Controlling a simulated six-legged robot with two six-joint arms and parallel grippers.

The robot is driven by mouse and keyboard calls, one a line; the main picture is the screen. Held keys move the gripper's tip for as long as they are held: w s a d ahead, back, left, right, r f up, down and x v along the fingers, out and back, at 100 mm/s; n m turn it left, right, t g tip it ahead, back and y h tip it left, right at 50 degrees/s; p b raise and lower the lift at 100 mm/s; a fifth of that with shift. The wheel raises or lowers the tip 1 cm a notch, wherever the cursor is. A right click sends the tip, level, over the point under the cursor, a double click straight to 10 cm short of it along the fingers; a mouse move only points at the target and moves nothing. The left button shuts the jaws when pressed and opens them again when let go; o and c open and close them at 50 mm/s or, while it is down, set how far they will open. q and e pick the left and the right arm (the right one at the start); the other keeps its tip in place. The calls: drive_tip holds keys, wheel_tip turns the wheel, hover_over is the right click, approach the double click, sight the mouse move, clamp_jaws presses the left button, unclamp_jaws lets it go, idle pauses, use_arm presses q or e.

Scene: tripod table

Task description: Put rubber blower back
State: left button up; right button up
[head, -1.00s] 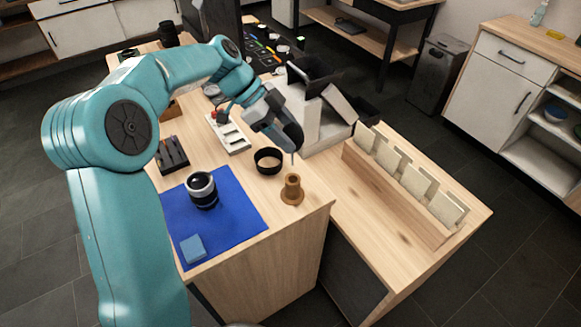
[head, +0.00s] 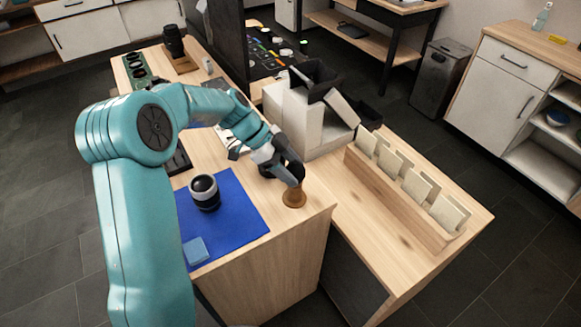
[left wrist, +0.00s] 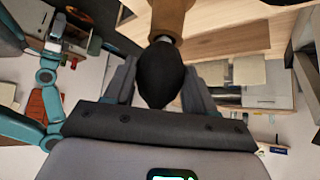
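The rubber blower shows in the left wrist view as a black rounded bulb (left wrist: 160,76) between my left gripper's fingers (left wrist: 160,88). Its narrow end meets a brown wooden stand (left wrist: 168,18). In the head view the stand (head: 294,198) is near the table's front right corner, with my left gripper (head: 290,178) right above it. The gripper looks shut on the bulb, with a finger against each side. The fingers mostly hide the blower in the head view, so how deep it sits in the stand cannot be told. My right gripper is not seen.
A blue mat (head: 236,222) left of the stand carries a black-and-silver lens (head: 204,192) and a folded blue cloth (head: 195,250). White blocks (head: 290,115) stand behind. A wooden rack with pale cards (head: 400,200) is to the right. A black cup is mostly hidden behind my gripper.

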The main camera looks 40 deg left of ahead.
use_arm(q)
drive_tip(key=shift+w+f+b, duration=0.1)
drive_tip(key=shift+f+b, duration=0.25)
drive_tip(key=shift+f, duration=0.15)
drive_tip(key=o, duration=0.5)
drive_tip(key=shift+o, duration=0.2)
